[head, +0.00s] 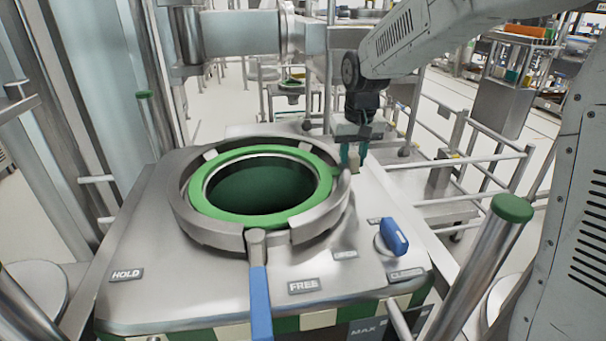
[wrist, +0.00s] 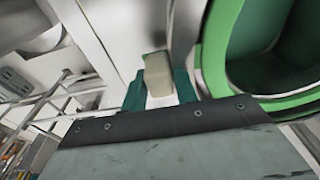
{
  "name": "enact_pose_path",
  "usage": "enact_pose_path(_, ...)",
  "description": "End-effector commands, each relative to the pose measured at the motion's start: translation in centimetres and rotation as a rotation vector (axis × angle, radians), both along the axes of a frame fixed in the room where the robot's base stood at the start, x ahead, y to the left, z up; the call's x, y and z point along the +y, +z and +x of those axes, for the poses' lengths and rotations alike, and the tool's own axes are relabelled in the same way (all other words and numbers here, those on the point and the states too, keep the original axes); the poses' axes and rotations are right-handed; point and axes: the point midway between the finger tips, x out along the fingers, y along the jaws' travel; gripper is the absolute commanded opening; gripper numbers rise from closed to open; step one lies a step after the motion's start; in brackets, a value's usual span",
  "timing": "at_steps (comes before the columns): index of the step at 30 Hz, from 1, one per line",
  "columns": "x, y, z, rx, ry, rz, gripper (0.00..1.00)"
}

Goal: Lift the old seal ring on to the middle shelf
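The green seal ring (head: 205,196) sits in a steel collar (head: 180,195) on top of the machine, around a dark opening. In the wrist view the ring (wrist: 218,45) shows at the upper right. My gripper (head: 354,155) points down at the ring's right side, at the collar's edge. Its two teal fingers (wrist: 160,88) stand apart, with a beige block (wrist: 158,75) between them. I cannot tell whether they press on the block, or whether it belongs to the ring. I cannot make out which surface is the middle shelf.
A blue-handled lever (head: 260,300) stands at the collar's front, by the FREE label (head: 303,286). A blue knob (head: 393,237) is to its right. A green-capped post (head: 512,208) rises at the front right. A railed steel cart (head: 455,190) stands behind on the right.

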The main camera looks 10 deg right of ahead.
Motion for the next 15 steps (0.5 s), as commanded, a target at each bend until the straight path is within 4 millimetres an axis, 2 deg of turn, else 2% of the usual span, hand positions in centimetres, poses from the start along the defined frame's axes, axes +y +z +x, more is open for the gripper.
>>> enact_pose_path(1,-0.02,0.01,0.0,0.0,0.0,0.0,0.15)
enact_pose_path(3,-0.03,0.02,0.01,0.0,0.0,0.0,0.0)
enact_pose_path(15,-0.05,0.56,0.05,-0.003,-0.001,0.0,0.0)
